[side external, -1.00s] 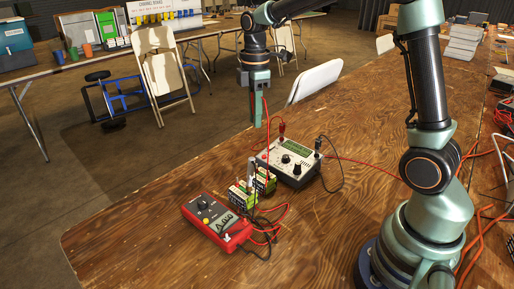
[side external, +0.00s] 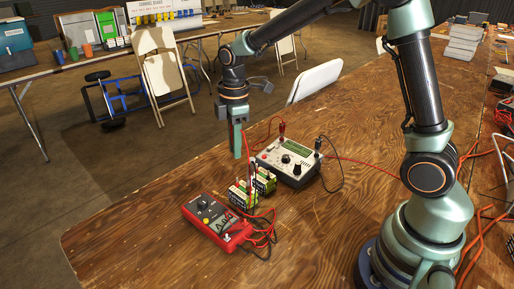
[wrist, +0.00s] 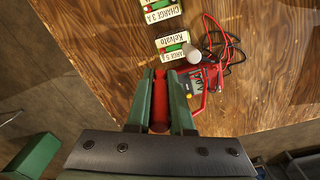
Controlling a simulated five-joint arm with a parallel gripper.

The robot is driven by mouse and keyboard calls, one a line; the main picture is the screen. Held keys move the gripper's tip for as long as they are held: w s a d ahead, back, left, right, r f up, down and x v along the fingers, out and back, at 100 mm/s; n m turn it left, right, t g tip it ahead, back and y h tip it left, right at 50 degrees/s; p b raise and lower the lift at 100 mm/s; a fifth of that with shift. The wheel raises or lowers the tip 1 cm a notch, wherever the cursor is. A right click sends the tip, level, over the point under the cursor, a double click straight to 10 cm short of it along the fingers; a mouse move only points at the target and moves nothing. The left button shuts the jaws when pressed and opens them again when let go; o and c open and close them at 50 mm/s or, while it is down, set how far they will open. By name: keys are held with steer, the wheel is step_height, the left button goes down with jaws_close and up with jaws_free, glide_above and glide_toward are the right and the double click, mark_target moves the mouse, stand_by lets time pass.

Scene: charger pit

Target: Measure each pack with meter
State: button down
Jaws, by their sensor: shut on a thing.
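The red meter (side external: 217,223) lies on the wooden table with a small display and dial; it also shows in the wrist view (wrist: 210,74). Two small packs stand close together behind it, a near pack (side external: 240,196) and a far pack (side external: 265,181). In the wrist view the near pack (wrist: 176,48) reads "Kelvato" and the far pack (wrist: 160,12) reads "CHARGE 3 A". My gripper (side external: 237,156) is above the table, behind and left of the packs. In the wrist view its fingers are shut on a red probe (wrist: 160,100). The probe's tip is hard to see.
A grey bench unit (side external: 291,161) with a green display and plugged leads stands behind the packs. Red and black leads (side external: 266,232) loop right of the meter. A pale round-topped piece (wrist: 193,54) stands by the near pack. The table's front left is clear.

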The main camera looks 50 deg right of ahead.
steer(key=shift+f, duration=3.1)
steer(key=shift+a+f, duration=0.15)
steer(key=shift+f, duration=0.75)
stand_by(0.5)
steer(key=shift+c, duration=2)
jaws_free()
steer(key=shift+r, duration=3.75)
steer(key=shift+r, duration=0.1)
